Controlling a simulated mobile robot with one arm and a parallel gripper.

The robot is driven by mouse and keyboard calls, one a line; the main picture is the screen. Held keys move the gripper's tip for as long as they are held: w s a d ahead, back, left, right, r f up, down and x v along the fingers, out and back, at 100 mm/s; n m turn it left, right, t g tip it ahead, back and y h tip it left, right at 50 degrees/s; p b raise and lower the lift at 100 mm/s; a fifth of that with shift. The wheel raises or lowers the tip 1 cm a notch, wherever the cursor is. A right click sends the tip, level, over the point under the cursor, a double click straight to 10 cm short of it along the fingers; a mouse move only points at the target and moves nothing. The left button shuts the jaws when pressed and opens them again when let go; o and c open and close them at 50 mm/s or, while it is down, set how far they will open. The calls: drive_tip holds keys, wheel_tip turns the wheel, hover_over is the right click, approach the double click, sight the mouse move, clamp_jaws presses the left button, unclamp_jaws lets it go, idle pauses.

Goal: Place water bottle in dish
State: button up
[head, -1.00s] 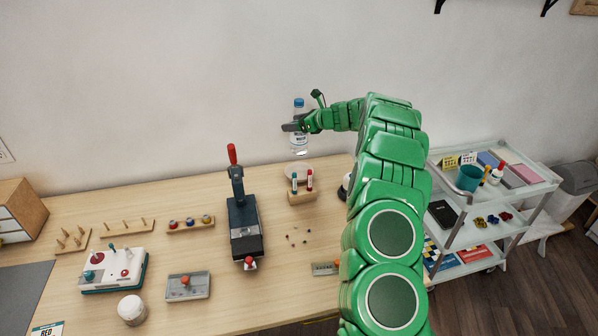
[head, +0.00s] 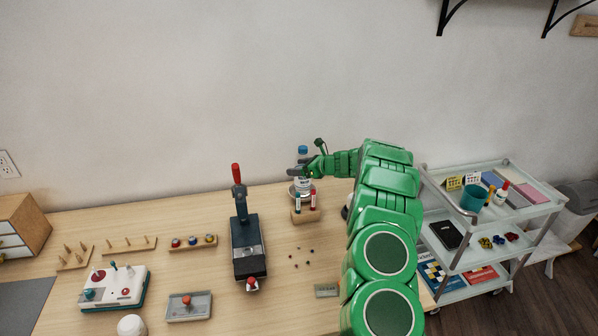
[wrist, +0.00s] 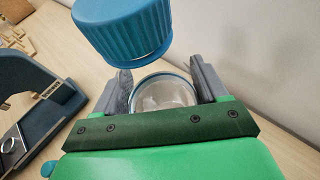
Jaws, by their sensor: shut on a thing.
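The water bottle (head: 303,150) has a blue cap and a clear body, and is upright at the back of the wooden table. My gripper (head: 300,172) is shut on its body from the right. In the wrist view the blue cap (wrist: 122,28) is large, and the clear body lies between the two grey fingers (wrist: 163,92). The dish (head: 293,194) is a pale round shape just below the bottle. It is mostly hidden by the bottle and the marker stand. I cannot tell whether the bottle's base touches it.
A wooden stand (head: 304,215) with red and blue markers is close in front of the dish. A dark press with a red handle (head: 237,174) stands to the left. Small dark beads (head: 298,257) lie in front. A shelved cart (head: 490,215) is at right.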

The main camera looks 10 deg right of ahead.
drive_tip(key=shift+f, duration=0.75)
drive_tip(key=o, duration=1.3)
drive_tip(key=shift+r, duration=0.1)
drive_tip(key=shift+s+d+r, duration=0.1)
drive_tip(key=shift+s+d, duration=0.05)
drive_tip(key=shift+d, duration=0.05)
drive_tip(key=v, duration=1.1)
drive_tip(key=shift+s+d+r, duration=0.1)
drive_tip(key=shift+s, duration=0.1)
